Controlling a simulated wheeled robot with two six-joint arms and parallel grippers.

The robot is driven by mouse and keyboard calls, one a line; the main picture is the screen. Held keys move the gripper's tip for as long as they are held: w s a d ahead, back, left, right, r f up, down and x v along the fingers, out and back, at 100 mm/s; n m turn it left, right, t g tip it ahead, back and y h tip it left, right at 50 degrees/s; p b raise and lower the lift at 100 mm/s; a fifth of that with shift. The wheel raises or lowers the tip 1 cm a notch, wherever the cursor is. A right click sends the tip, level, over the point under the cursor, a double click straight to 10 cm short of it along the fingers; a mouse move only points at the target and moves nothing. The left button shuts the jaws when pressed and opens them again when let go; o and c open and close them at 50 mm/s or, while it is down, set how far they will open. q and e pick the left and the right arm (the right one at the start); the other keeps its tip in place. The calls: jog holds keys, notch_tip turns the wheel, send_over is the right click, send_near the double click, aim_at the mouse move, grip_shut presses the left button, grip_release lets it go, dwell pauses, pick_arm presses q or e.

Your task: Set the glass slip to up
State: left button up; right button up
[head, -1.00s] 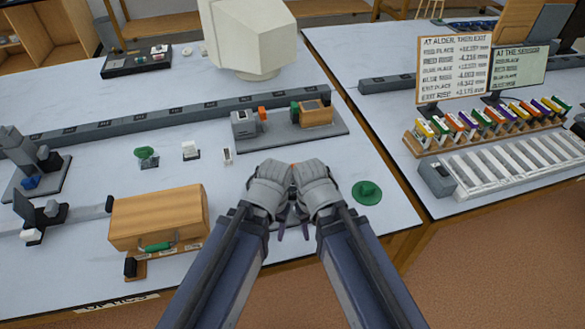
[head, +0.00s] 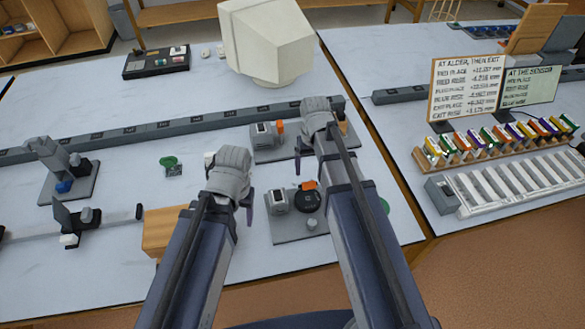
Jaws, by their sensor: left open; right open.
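No piece stands out clearly as the glass slip. A grey stand (head: 285,228) on the near middle of the table carries a pale grey block (head: 277,203), a black round dial (head: 307,203) and a small orange part (head: 309,185); a slip on it is too small to tell. My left gripper (head: 236,190) is open and empty, left of this stand. My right gripper (head: 311,150) is open and empty above and beyond the stand. It partly hides a second unit behind it, with a grey block (head: 263,136) and an orange part (head: 280,127).
A long grey rail (head: 120,137) crosses the table behind the grippers. A wooden case (head: 163,232) is partly hidden by my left arm. A small green piece (head: 170,161) lies left. Two text boards (head: 466,88) and a row of coloured blocks (head: 480,143) stand on the right table.

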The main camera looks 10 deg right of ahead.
aim_at(310, 183)
jog(key=shift+w+r, duration=0.1)
jog(key=shift+w, duration=0.05)
notch_tip(310, 183, down, 8)
jog(key=b, duration=0.8)
jog(key=shift+r, duration=0.1)
grip_shut()
dwell(0.4)
dwell(0.4)
